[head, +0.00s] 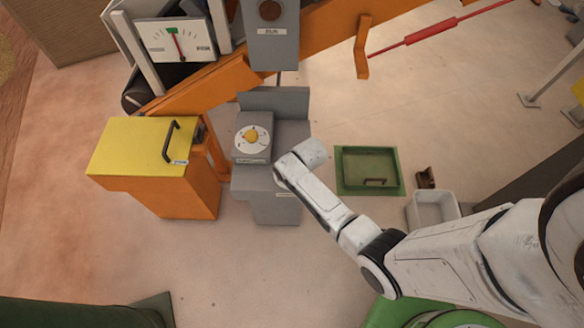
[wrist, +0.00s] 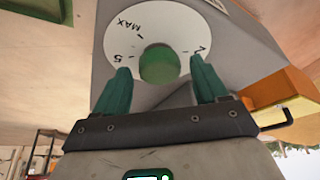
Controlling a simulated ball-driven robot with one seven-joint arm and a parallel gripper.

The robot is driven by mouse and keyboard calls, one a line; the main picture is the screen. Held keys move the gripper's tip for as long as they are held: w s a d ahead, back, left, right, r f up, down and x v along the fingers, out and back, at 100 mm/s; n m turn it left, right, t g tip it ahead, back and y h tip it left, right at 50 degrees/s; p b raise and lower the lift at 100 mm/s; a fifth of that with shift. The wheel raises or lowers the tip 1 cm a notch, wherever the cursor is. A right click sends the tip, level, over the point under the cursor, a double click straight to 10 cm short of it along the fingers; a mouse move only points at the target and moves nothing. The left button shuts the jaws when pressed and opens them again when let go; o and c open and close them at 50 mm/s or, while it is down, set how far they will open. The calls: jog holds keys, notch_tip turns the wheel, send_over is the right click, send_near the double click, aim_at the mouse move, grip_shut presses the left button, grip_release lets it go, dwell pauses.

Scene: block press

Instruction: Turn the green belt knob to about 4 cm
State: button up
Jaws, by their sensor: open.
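The green knob (wrist: 159,66) sits on a round white dial (wrist: 168,22) on a grey face in the wrist view. The dial carries MAX, a 5 and a partly hidden mark at right. My gripper (wrist: 158,70) is open, its two green fingers on either side of the knob with no clear contact. I cannot tell a pointer on the knob. In the head view my white arm (head: 318,192) ends beside the grey cabinet (head: 262,181); the green knob and fingertips are hidden there.
A yellow knob (head: 251,135) on a white dial tops the grey cabinet. An orange box with yellow lid (head: 130,144) and black handle stands left. A gauge (head: 177,41) and an orange beam (head: 330,29) are behind. A green-rimmed hatch (head: 370,190) and white bin (head: 432,211) lie right.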

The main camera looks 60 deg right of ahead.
jog(key=p+v, duration=0.1)
jog(key=v, duration=0.9)
jog(key=shift+s+r+p, duration=0.2)
jog(key=shift+r+p, duration=0.15)
jog(key=shift+p, duration=0.05)
jog(key=shift+a, duration=0.1)
jog(key=s+a+r+n+g, duration=0.1)
jog(key=s+a+r, duration=0.4)
jog(key=s, duration=0.3)
jog(key=s+a+r+n+g+y, duration=0.1)
jog(key=s+a+r+n+g, duration=0.1)
jog(key=s+a+r, duration=0.3)
jog(key=s+a, duration=0.1)
jog(key=s, duration=0.2)
jog(key=shift+a+r, duration=0.15)
jog(key=shift+a, duration=0.25)
jog(key=shift+s, duration=0.1)
jog(key=shift+c, duration=0.5)
